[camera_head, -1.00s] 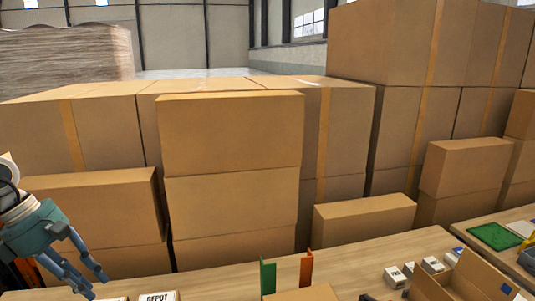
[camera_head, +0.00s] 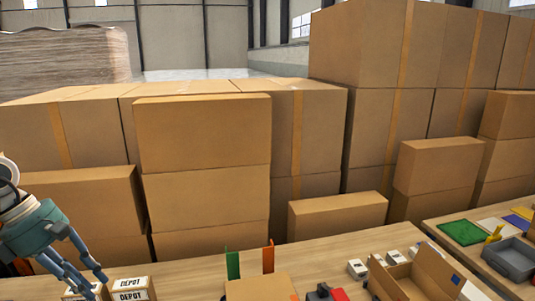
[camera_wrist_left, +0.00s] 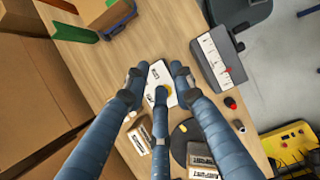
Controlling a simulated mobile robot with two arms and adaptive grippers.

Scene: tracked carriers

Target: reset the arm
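White-topped boxes marked DEPOT (camera_head: 130,284) are just right of the gripper in the head view. My right gripper does not show.
Stacked cardboard boxes (camera_head: 203,165) stand behind the table. A yellow machine (camera_wrist_left: 290,145) shows beside the table.

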